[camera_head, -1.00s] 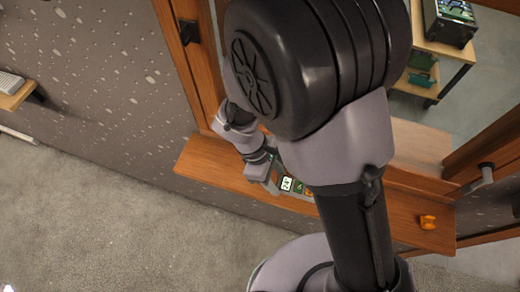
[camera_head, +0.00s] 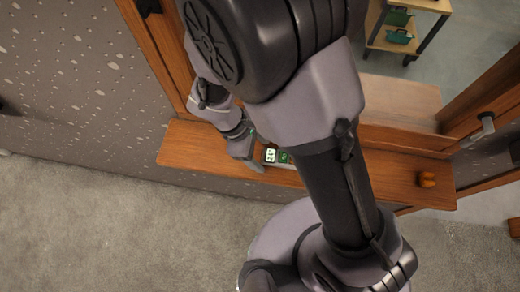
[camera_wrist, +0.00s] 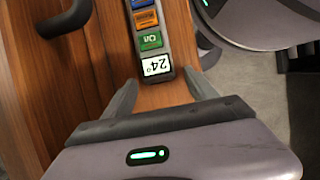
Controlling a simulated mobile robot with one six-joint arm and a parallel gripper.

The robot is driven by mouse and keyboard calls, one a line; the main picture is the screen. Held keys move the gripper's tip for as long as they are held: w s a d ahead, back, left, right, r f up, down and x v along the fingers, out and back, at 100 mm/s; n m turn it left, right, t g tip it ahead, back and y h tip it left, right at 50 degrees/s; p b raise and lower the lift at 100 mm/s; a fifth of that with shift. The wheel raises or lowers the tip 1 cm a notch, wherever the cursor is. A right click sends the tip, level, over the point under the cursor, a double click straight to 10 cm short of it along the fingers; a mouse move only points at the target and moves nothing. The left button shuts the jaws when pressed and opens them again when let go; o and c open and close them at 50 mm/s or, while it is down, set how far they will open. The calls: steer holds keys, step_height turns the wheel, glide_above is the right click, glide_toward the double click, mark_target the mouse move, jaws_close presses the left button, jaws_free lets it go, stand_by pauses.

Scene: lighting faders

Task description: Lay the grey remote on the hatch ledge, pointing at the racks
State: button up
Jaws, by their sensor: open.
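The grey remote (camera_wrist: 150,45) lies on the wooden hatch ledge (camera_wrist: 100,110) in the wrist view, with a lit "24°" display and green, orange and blue buttons. In the head view the remote (camera_head: 271,156) is partly hidden behind my arm, on the ledge (camera_head: 190,150). My gripper (camera_wrist: 163,88) is open, its two fingers apart on either side of the remote's display end. I see gaps between fingers and remote. In the head view my gripper (camera_head: 245,152) is beside the remote. Its far end is cut off in the wrist view.
Window frames with dark handles (camera_head: 486,122) border the opening. Beyond it stands a wooden shelf unit (camera_head: 385,40) with green items. The ledge left of my gripper is clear.

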steer(key=p+v, duration=0.3)
steer(key=v, duration=0.9)
steer(key=s+d+r+m+t+y+b, duration=0.1)
steer(key=s+d+r+m+t+y, duration=0.15)
steer(key=d+r+m, duration=0.75)
steer(key=s+d+r+m+t+y, duration=0.1)
steer(key=d+r+m+t+y, duration=0.3)
steer(key=d+r+m, duration=0.55)
steer(key=f+b, duration=0.7)
steer(key=f, duration=0.1)
steer(key=a+f+m+b, duration=0.1)
steer(key=f+b, duration=0.7)
steer(key=f, duration=0.1)
steer(key=a+f+m+b, duration=0.1)
steer(key=f+b, duration=0.7)
steer(key=shift+a+f, duration=0.1)
steer(key=shift+f, duration=0.2)
steer(key=shift+r, duration=0.5)
